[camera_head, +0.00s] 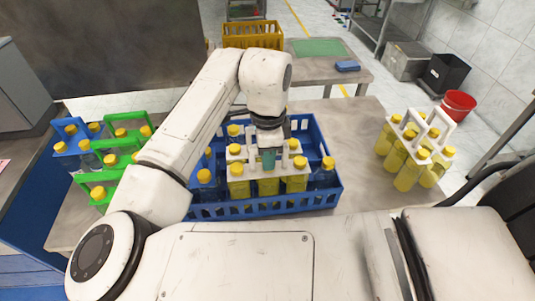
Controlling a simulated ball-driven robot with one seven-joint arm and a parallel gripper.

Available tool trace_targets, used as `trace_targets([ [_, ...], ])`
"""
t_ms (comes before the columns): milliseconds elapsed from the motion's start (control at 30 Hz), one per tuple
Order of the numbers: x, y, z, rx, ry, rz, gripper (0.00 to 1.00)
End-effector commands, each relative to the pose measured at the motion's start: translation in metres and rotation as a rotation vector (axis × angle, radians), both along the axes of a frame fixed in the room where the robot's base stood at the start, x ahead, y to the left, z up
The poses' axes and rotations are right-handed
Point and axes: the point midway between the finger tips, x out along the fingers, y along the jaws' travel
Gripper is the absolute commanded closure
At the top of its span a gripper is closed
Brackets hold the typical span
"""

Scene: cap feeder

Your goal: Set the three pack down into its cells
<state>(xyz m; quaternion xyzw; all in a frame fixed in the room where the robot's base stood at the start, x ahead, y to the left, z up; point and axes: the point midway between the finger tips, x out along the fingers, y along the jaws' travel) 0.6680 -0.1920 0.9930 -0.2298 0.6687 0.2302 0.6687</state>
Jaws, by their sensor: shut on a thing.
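The three pack (267,186) is a white carrier with yellow bottles under yellow caps. It stands about upright at the front middle of the blue crate (266,207). Its lower part is hidden behind the crate's front wall, so I cannot tell whether it touches the cell floor. My gripper (268,153) comes down from above and is shut on the top of the white carrier; the wrist partly hides the grip. A dark bottle with a yellow cap (205,178) is left of the pack, and another bottle (324,173) is right of it.
More capped bottles stand behind the pack in the crate. White carriers with yellow bottles (413,150) stand on the table at right. Green carriers (120,157) and a blue carrier (71,135) stand at left. A yellow crate (252,36) is at the back.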

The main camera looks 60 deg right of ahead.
Motion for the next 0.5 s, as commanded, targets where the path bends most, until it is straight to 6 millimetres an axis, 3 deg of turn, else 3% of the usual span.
trace_targets([
  [500,0.0002,-0.0001,-0.0071,-0.001,0.000,0.000,1.00],
])
